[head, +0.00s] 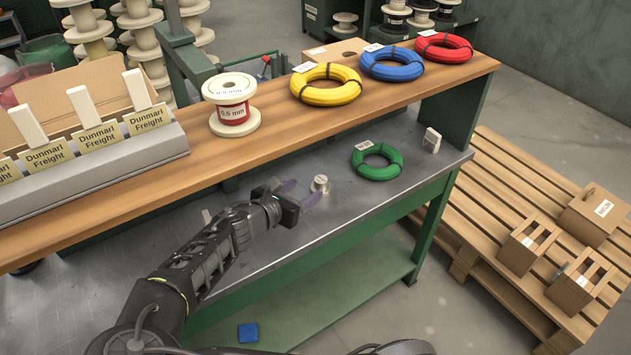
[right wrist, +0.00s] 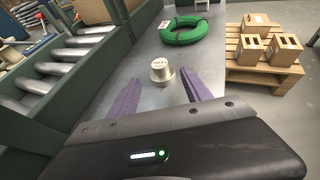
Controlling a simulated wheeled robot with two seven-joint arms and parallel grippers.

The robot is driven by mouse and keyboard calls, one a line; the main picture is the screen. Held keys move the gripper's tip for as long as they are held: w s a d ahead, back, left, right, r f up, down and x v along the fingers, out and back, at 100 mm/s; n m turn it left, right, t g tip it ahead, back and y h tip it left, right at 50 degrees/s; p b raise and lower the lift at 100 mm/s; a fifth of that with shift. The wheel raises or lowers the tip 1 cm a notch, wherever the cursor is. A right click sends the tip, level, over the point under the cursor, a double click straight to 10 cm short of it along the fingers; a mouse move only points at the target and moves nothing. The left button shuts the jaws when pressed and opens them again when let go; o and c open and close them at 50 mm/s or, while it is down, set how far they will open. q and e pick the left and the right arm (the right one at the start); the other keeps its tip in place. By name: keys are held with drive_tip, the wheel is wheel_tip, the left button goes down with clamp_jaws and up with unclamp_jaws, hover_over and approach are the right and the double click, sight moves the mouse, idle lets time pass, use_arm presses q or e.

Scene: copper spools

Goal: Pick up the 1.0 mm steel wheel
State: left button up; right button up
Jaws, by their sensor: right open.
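A small silvery steel wheel (head: 319,184) sits on the grey metal worktop, with a label on top too small to read. It also shows in the right wrist view (right wrist: 161,72), just beyond and between the fingertips. My right gripper (head: 300,194) is open, its two purple fingers pointing at the wheel from the left in the head view. The fingers are empty, and a small gap seems to separate them from the wheel. My left gripper is not in view.
A green coil (head: 377,162) lies on the worktop beyond the wheel, near a small white bracket (head: 431,140). A raised wooden shelf (head: 275,122) behind holds a 0.5 mm spool (head: 233,113) and yellow, blue and red coils. A pallet (head: 500,215) with boxes stands right.

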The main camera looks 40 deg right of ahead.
sight(318, 182)
drive_tip(key=shift+s, duration=0.1)
drive_tip(key=shift+x, duration=1.35)
drive_tip(key=p+x, duration=0.1)
drive_tip(key=x, duration=0.4)
drive_tip(key=shift+f, duration=0.15)
clamp_jaws()
